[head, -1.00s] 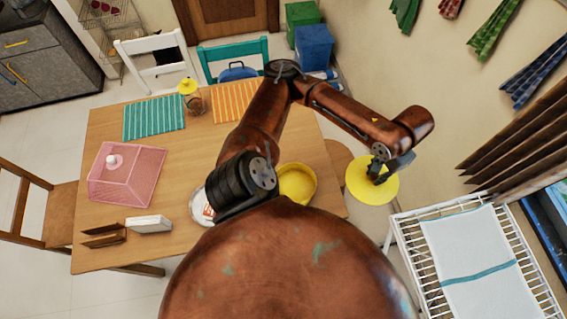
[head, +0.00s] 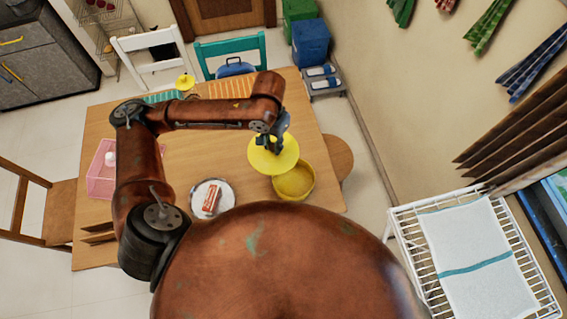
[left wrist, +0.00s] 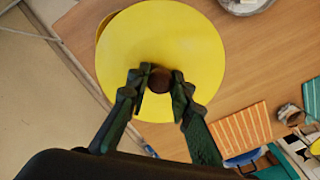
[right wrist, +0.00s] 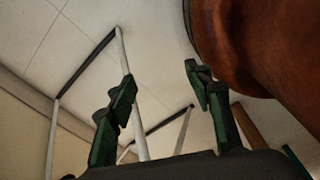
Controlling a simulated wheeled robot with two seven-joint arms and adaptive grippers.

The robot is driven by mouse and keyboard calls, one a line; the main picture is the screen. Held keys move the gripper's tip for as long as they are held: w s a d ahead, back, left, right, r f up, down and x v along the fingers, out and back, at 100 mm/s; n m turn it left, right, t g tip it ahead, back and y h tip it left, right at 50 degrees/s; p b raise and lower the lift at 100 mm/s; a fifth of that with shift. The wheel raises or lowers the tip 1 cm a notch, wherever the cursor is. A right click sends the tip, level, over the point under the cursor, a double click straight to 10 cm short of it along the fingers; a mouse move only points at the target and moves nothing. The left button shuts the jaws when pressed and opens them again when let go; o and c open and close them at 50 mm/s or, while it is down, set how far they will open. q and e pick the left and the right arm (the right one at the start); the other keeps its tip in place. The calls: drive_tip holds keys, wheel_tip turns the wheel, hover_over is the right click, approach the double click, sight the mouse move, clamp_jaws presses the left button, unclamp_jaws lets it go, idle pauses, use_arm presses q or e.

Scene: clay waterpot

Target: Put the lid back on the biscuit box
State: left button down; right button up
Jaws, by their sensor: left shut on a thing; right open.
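The biscuit box (head: 298,184) is a round yellow open container on the right side of the wooden table. The lid (head: 264,162) is a flat yellow disc with a dark knob. My left gripper (head: 268,142) is shut on that knob and holds the lid above the table, up and left of the box in the head view. The lid covers part of the box's rim in that view. In the left wrist view the lid (left wrist: 190,45) hides nearly all of the box. My right gripper (right wrist: 160,78) is open and empty, and shows only in its own wrist view.
A plate with a red and white packet (head: 211,199) is left of the box. A jar with a yellow top (head: 185,82) and striped mats are at the far side. A stool (head: 340,158) is beside the right edge.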

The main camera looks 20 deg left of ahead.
sight(285, 152)
use_arm(q)
drive_tip(key=d+f+m, duration=0.1)
drive_tip(key=m, duration=0.2)
drive_tip(key=d+f+m+p, duration=0.1)
drive_tip(key=m, duration=0.2)
drive_tip(key=w+d+f+m+p, duration=0.1)
drive_tip(key=f+m, duration=0.1)
drive_tip(key=m, duration=0.1)
drive_tip(key=shift+d, duration=0.4)
use_arm(e)
wheel_tip(285, 152, up, 6)
drive_tip(key=d+p, duration=0.1)
drive_tip(key=p, duration=0.2)
use_arm(q)
drive_tip(key=d+f+m+b, duration=0.4)
drive_tip(key=f+m+b, duration=0.1)
drive_tip(key=f+m, duration=0.7)
drive_tip(key=shift+s+f+m, duration=0.15)
drive_tip(key=shift+f+m, duration=0.25)
drive_tip(key=shift+m, duration=0.7)
use_arm(e)
wheel_tip(285, 152, down, 6)
drive_tip(key=shift+a+r, duration=0.1)
drive_tip(key=shift+r, duration=0.05)
use_arm(q)
drive_tip(key=shift+a, duration=0.1)
use_arm(e)
drive_tip(key=shift+r, duration=0.15)
